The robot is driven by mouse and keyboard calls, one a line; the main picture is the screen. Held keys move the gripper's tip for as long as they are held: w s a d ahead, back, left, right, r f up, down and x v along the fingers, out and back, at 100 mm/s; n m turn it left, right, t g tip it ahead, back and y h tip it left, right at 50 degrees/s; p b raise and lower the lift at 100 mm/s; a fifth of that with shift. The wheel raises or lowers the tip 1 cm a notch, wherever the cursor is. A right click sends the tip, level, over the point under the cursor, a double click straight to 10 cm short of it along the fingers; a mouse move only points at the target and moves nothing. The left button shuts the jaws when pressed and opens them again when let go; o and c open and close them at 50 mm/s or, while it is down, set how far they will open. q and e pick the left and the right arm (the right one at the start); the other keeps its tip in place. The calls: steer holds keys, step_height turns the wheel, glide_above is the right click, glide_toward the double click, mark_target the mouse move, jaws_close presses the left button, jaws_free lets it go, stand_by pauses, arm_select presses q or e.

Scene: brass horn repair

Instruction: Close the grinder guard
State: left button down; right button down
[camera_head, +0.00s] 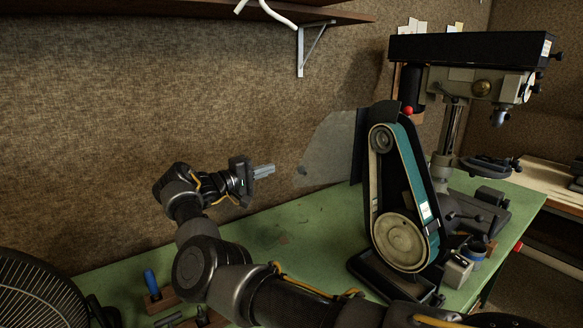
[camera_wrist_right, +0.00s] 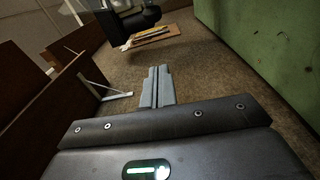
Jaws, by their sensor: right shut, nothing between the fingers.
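The belt grinder (camera_head: 402,195) stands on the green bench, with a teal belt over two wheels facing out. A translucent grey panel, seemingly its guard (camera_head: 332,150), sticks out to the left of its black housing, swung away from the belt. A small dark spot, maybe a knob, shows at its lower left edge. My right gripper (camera_head: 264,171) is left of the panel, above the bench, pointing right with a small gap in the picture. Its fingers are together and empty, as the right wrist view (camera_wrist_right: 157,87) also shows. My left gripper is out of view.
A drill press (camera_head: 470,75) stands behind and right of the grinder. A shelf (camera_head: 180,14) with a white bracket (camera_head: 313,50) hangs on the wall above. A fan (camera_head: 38,290) and a blue-handled tool (camera_head: 151,282) are at the lower left. The bench (camera_head: 300,225) left of the grinder is mostly clear.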

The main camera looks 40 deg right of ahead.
steer(key=s+d+p, duration=0.4)
steer(key=d+p, duration=0.2)
steer(key=shift+d, duration=0.3)
steer(key=shift+w+a+f, duration=0.1)
stand_by(0.3)
